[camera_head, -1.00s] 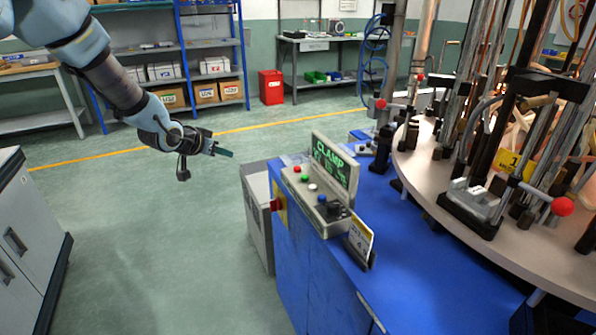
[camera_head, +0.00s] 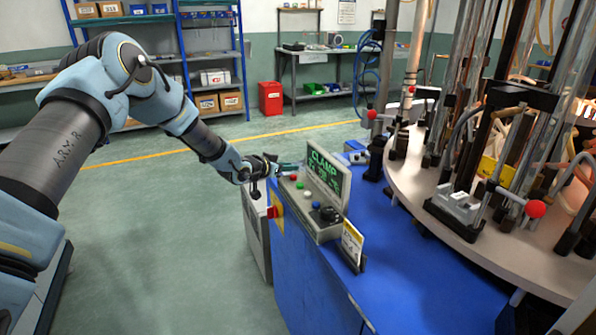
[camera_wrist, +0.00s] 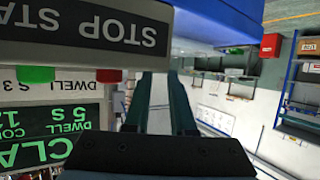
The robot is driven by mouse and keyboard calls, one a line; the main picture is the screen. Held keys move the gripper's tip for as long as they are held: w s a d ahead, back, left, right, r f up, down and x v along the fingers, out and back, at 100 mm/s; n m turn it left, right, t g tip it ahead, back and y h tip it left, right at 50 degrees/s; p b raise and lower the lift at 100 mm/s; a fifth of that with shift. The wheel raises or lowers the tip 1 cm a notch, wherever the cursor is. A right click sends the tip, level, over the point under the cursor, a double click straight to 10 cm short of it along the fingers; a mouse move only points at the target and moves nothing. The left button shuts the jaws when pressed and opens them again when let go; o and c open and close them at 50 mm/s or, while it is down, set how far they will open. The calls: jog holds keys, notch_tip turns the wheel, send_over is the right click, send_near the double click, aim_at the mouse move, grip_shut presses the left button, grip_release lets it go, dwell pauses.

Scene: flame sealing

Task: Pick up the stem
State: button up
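My gripper (camera_head: 288,166) is at the far left end of the control console (camera_head: 322,194), close beside its buttons; I cannot tell whether it touches. In the wrist view, the two dark teal fingers (camera_wrist: 160,105) stand apart with a pale gap between them, and nothing shows held. I cannot single out the stem in either view. Glass tubes and metal rods (camera_head: 490,110) stand upright in the round machine table at the right, well away from my gripper.
The console's lit screen (camera_head: 325,175) and buttons are close to my gripper; they appear upside down in the wrist view. The blue cabinet top (camera_head: 400,245) is mostly clear. Open floor lies left.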

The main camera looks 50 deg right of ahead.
jog(key=shift+p+x, duration=0.3)
jog(key=shift+x, duration=1.15)
grip_shut()
